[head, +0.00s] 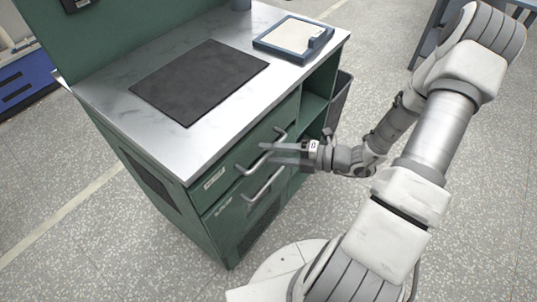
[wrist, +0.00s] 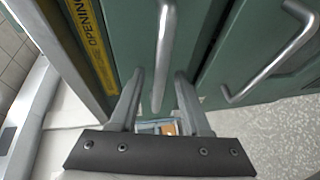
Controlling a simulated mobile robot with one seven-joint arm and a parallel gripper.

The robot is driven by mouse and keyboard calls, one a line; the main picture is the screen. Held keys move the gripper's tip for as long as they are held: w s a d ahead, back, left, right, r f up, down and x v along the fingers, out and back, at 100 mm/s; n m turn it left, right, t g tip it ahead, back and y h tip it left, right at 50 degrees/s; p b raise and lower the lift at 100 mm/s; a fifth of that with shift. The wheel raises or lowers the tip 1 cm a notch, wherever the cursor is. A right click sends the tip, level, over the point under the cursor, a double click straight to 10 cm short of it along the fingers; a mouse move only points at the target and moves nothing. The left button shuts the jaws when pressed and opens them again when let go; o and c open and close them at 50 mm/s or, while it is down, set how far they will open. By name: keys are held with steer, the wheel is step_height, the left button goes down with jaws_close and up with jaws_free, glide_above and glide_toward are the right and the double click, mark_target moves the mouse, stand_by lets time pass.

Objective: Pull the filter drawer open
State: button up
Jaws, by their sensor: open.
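The green cabinet has two drawers with metal bar handles, and both look shut. Their small labels are too small to read, so I cannot tell which is the filter drawer. The upper drawer (head: 228,172) has its handle (wrist: 166,40) running between my gripper's fingers in the wrist view. The lower drawer's handle (head: 266,185) is below; it also shows at the right in the wrist view (wrist: 283,58). My gripper (head: 266,153) is open at the upper handle, with a finger on either side (wrist: 160,75). I see gaps beside the bar, and no clear contact.
The metal worktop (head: 110,97) bears a black mat (head: 200,80) and a blue-rimmed tray (head: 293,38). A yellow strip (wrist: 92,45) reading "OPENING" lies beside the upper handle. An open shelf (head: 316,100) and a dark bin (head: 341,95) are at the right. The floor in front is clear.

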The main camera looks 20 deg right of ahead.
steer(key=shift+w+a, duration=0.2)
steer(key=shift+a, duration=0.15)
jaws_close()
stand_by(1.2)
